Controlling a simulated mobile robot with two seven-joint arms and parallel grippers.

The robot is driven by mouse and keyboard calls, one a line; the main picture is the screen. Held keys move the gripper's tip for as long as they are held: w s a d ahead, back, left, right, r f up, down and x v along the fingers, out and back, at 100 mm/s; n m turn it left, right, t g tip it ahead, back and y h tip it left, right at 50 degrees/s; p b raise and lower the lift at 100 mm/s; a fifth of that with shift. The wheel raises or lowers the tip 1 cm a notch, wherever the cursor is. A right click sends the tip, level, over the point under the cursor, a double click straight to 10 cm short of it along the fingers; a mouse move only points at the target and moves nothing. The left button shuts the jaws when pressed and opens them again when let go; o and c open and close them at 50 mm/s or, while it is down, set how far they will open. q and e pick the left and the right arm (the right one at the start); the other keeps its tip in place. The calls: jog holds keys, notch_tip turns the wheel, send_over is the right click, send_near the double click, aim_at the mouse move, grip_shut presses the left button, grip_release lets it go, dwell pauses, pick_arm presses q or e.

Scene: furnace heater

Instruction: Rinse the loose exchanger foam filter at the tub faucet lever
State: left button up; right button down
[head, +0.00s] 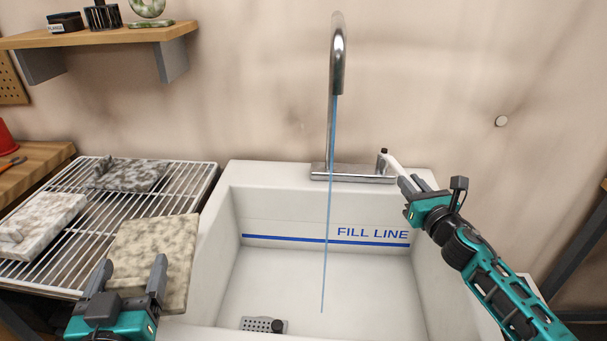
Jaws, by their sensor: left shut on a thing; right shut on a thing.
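A beige speckled foam filter (150,245) is in my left gripper (131,272), left of the stream, by the tub's left wall and the rack's right edge. The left fingers are shut on its near side. My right gripper (408,187) is shut on the pale faucet lever (391,162) at the right end of the chrome faucet base (345,173). A thin blue water stream (328,220) falls from the curved spout (338,65) into the white tub (228,240). The filter is apart from the stream.
A wire rack (190,181) at left holds a dark grey speckled pad (130,175) and a pale pad with a knob (40,222). The tub has a blue fill line (285,239) and a drain (262,325). A wooden shelf (95,37) hangs upper left.

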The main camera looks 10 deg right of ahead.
jog(key=c, duration=1)
grip_release()
jog(key=s, duration=1.2)
jog(key=shift+d+b, duration=0.25)
jog(key=shift+b, duration=0.05)
